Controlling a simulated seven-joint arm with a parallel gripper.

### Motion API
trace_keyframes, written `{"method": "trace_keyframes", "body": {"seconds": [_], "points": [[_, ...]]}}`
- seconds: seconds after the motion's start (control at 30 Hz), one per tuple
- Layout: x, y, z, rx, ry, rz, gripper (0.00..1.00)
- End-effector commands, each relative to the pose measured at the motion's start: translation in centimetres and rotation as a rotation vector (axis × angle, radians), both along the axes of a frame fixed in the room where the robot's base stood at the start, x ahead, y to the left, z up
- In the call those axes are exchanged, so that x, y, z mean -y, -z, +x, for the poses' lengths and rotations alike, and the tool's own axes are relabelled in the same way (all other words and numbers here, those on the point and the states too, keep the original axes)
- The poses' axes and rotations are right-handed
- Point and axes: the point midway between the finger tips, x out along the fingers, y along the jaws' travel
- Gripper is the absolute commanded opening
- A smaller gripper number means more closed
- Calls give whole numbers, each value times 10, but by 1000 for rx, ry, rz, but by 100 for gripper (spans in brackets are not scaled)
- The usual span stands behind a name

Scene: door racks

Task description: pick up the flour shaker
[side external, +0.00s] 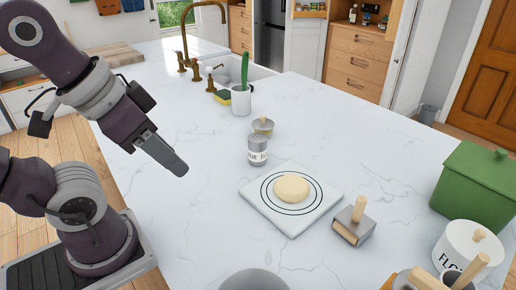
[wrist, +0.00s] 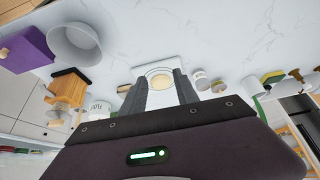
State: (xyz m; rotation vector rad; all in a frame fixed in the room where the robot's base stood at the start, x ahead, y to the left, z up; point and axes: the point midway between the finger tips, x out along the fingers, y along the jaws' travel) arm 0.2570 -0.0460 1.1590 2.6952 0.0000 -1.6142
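The flour shaker (side external: 257,151) is a small grey cylinder with a white, dark-lettered label. It stands upright on the white marble counter, behind and left of the dough board in the side view. In the wrist view a small pale cylinder that looks like it (wrist: 200,80) stands just right of the fingers. My gripper (side external: 178,165) hangs above the counter to the left of the shaker, apart from it. In the wrist view my gripper (wrist: 160,78) shows its two dark fingers spread, with nothing held between them.
A white board (side external: 262,210) with round dough (side external: 292,188) lies near the shaker. A wooden-lidded pot (side external: 263,126) stands close behind it. A wooden-handled block (side external: 353,222), flour canister (side external: 466,245) and green bin (side external: 476,185) stand right. The counter between gripper and shaker is clear.

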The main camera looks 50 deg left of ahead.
Motion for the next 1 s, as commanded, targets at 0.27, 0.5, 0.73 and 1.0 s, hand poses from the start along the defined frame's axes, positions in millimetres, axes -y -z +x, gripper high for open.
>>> {"method": "trace_keyframes", "body": {"seconds": [0.27,0.5,0.73,1.0], "points": [[0,0,0,0,0,0,73],[0,-1,0,0,0,0,73],[-4,-56,6,-17,30,29,73],[-61,-70,91,-320,447,461,73]]}}
